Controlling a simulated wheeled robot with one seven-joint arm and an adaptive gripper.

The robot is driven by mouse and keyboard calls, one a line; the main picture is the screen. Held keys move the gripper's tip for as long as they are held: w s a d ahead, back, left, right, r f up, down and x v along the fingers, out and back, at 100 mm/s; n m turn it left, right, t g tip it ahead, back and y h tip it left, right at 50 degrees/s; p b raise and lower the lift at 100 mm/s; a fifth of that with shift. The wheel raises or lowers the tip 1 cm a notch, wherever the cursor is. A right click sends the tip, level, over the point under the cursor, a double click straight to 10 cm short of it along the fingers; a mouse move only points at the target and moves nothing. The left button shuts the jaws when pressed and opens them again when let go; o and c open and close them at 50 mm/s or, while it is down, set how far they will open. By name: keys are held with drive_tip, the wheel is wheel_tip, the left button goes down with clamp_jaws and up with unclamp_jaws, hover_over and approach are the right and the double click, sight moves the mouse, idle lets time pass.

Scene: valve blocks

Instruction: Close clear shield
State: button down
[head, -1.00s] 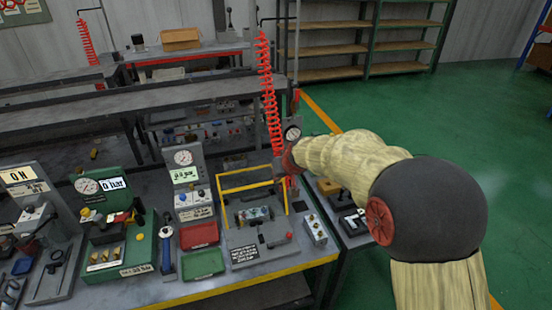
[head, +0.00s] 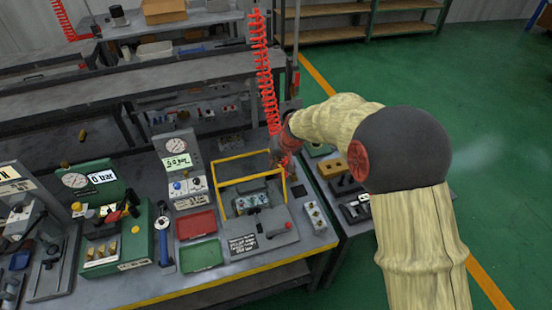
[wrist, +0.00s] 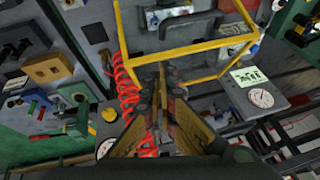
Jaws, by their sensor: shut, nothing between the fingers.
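The clear shield (head: 245,155) is a yellow frame standing raised over the fixture plate (head: 285,238); its clear panes are barely visible. A grey valve block (head: 252,203) sits on the plate under it. My gripper (head: 279,160) is at the shield's upper right corner in the head view, its fingertips partly hidden. In the wrist view, my fingers (wrist: 168,72) are shut and empty, just beside a yellow bar of the shield (wrist: 200,46). I cannot tell whether they touch it.
A red coiled hose (head: 265,75) hangs next to my gripper. A gauge panel (head: 180,165) and red (head: 195,224) and green (head: 200,256) trays stand left of the fixture. A small switch box (head: 315,216) is to its right. Green floor lies open at right.

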drive_tip(key=x, duration=0.5)
drive_tip(key=shift+s+f, duration=0.1)
drive_tip(key=shift+s, duration=0.1)
drive_tip(key=shift+s+a+f, duration=0.1)
drive_tip(key=shift+s+f, duration=0.15)
drive_tip(key=shift+f, duration=0.2)
drive_tip(key=shift+s+f, duration=0.25)
drive_tip(key=shift+f, duration=0.2)
drive_tip(key=shift+s+f, duration=0.2)
drive_tip(key=shift+f, duration=0.4)
drive_tip(key=shift+s, duration=0.1)
drive_tip(key=s+d+f+b, duration=0.2)
drive_tip(key=s+f+b, duration=0.6)
drive_tip(key=b, duration=0.3)
drive_tip(key=shift+f+b, duration=0.4)
drive_tip(key=shift+f, duration=0.35)
